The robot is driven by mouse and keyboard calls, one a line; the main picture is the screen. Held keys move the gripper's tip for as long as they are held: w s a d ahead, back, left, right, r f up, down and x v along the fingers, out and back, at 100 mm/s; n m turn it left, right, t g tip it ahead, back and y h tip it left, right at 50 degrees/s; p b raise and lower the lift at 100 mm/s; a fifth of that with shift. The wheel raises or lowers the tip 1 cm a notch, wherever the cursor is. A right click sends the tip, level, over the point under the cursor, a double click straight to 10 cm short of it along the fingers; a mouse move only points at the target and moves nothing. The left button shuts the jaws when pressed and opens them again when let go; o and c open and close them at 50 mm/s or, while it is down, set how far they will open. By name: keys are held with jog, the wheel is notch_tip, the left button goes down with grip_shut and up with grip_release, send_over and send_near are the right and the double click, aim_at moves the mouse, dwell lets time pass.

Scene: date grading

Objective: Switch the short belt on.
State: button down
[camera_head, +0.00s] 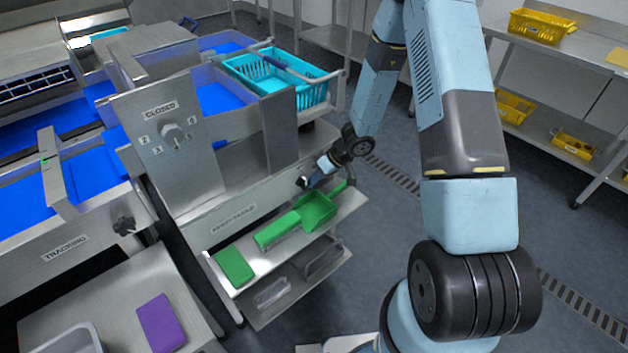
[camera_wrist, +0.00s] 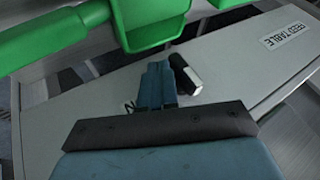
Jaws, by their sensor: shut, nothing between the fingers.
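My gripper (camera_head: 311,181) is low beside the front panel of the feed table (camera_head: 190,229). In the wrist view its fingers (camera_wrist: 158,72) are together and empty. A small black-and-white piece (camera_wrist: 187,76), which looks like a switch, is on the feed table panel just right of the fingertips. I cannot tell whether the fingers touch it or which way it is set. In the head view the gripper tip largely covers that spot. A short blue belt surface (camera_head: 222,94) shows in the hopper above the feed table; I cannot see whether it runs.
A green scoop (camera_head: 317,207) lies on the shelf just below my gripper and looms large in the wrist view (camera_wrist: 150,22). A green-handled tool (camera_head: 277,231) and a green block (camera_head: 234,267) lie beside it. A teal basket (camera_head: 318,92) stands above.

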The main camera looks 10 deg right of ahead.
jog(key=shift+d+f+m+g+y, duration=0.1)
jog(key=shift+f+m+g+y, duration=0.15)
jog(key=shift+y, duration=0.3)
jog(key=shift+f+m+g+y, duration=0.15)
jog(key=shift+g+y, duration=0.2)
jog(key=shift+y, duration=0.2)
jog(key=shift+f+y, duration=0.15)
jog(key=shift+y, duration=0.25)
jog(key=shift+f+g+y, duration=0.25)
jog(key=shift+g+y, duration=0.35)
jog(key=shift+y, duration=0.1)
jog(key=shift+a+f+m+y, duration=0.1)
jog(key=shift+a+m+y, duration=0.1)
jog(key=shift+m+y, duration=0.15)
jog(key=shift+r, duration=0.2)
dwell(0.4)
jog(key=shift+r, duration=0.65)
